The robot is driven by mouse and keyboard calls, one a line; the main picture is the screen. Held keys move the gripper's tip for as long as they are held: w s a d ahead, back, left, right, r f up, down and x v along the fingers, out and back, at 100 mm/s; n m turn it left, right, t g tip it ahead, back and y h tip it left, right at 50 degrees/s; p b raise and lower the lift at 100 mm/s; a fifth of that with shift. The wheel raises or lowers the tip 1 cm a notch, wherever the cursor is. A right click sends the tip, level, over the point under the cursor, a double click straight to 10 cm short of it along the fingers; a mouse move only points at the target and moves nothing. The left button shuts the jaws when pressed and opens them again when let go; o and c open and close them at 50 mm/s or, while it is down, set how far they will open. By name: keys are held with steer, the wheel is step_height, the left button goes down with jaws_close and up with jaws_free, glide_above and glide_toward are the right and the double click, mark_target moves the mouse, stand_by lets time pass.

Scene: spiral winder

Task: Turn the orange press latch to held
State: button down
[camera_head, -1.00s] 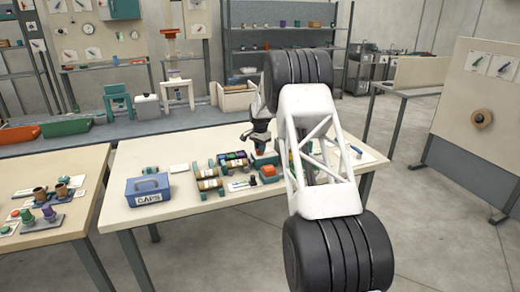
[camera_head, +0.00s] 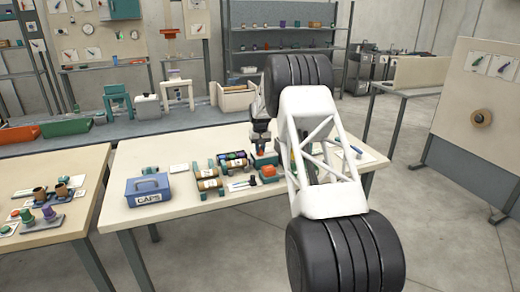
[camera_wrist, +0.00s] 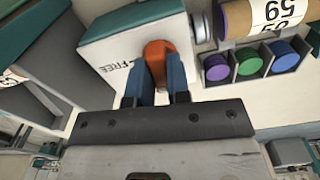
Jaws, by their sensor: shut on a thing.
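The orange press latch (camera_wrist: 155,50) sits on a white-and-teal housing (camera_wrist: 115,50) in the wrist view, right beside the word FREE. My gripper (camera_wrist: 160,75) is shut on the latch, with one blue finger on each side of it. The fingers cover its lower part, and no "held" mark is visible. In the head view my gripper (camera_head: 260,138) points down at the same housing (camera_head: 265,158) near the back of the middle table. My arm hides part of that area.
Purple, green and blue caps (camera_wrist: 250,62) sit in a divided tray close right of the latch, near a labelled brown roll (camera_wrist: 240,18). In the head view a blue CAPS box (camera_head: 148,189) stands at the table's left. The front edge is mostly clear.

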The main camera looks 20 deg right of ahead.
steer(key=shift+r+n, duration=0.1)
steer(key=shift+n, duration=0.5)
steer(key=c, duration=1.1)
jaws_free()
steer(key=shift+r, duration=0.1)
steer(key=shift+r, duration=3.75)
